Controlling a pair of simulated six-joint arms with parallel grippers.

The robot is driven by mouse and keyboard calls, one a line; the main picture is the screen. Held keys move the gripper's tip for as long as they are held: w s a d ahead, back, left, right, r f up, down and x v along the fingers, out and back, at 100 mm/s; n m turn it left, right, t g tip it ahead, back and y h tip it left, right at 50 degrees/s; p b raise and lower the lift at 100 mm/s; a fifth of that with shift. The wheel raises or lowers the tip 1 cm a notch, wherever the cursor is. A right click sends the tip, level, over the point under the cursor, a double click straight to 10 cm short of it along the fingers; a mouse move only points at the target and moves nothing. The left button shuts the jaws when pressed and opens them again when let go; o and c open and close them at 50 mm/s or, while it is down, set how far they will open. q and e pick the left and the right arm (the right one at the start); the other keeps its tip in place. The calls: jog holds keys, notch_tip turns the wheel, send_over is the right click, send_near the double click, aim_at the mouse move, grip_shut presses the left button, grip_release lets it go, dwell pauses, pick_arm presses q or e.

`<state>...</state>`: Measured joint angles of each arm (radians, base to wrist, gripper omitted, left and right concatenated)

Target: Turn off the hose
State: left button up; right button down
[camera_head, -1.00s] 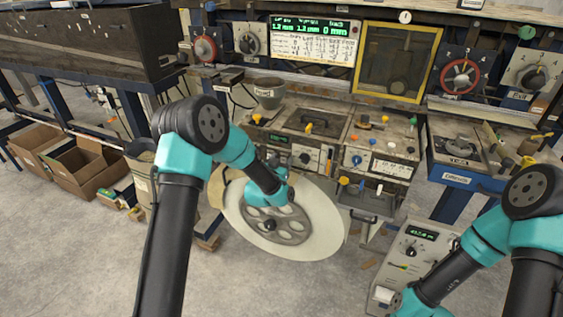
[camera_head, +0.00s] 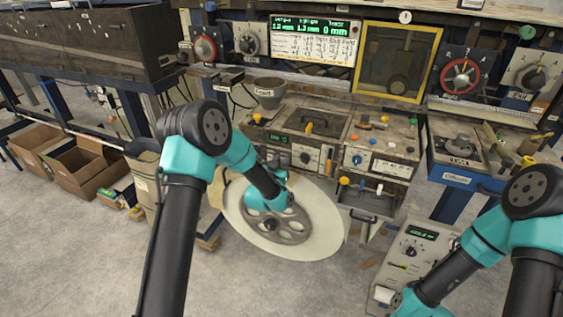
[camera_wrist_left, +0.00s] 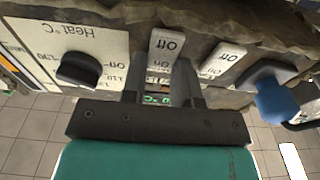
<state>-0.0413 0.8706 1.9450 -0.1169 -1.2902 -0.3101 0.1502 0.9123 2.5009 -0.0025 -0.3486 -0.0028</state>
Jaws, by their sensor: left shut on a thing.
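No hose can be made out for certain. In the left wrist view, my left gripper (camera_wrist_left: 160,75) is at a white tab marked "Off" (camera_wrist_left: 163,45), shut on it, with one finger on each side. A second white "Off" tab (camera_wrist_left: 222,60) is to its right, apart from the fingers. A blue handle (camera_wrist_left: 278,100) is further right. In the head view, my left arm reaches in front of the middle machine, and its wrist (camera_head: 268,196) hides the fingertips. My right arm (camera_head: 450,275) runs down to the lower edge; its gripper does not show.
A black "Heat °C" dial (camera_wrist_left: 78,70) is left of the gripper in the wrist view. A large pale reel (camera_head: 320,225) stands below my left wrist. A grey box with a green display (camera_head: 422,233) stands on the floor at the right. Open cartons (camera_head: 85,172) lie left.

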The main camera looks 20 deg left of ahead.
pick_arm(q)
jog(key=shift+s+f+t, duration=0.1)
jog(key=shift+f+t, duration=0.15)
jog(key=shift+t, duration=0.95)
jog(key=o, duration=0.9)
jog(key=v, duration=1.7)
jog(key=shift+s+a, duration=0.2)
jog(key=shift+f+h, duration=0.1)
jog(key=shift+h, duration=0.2)
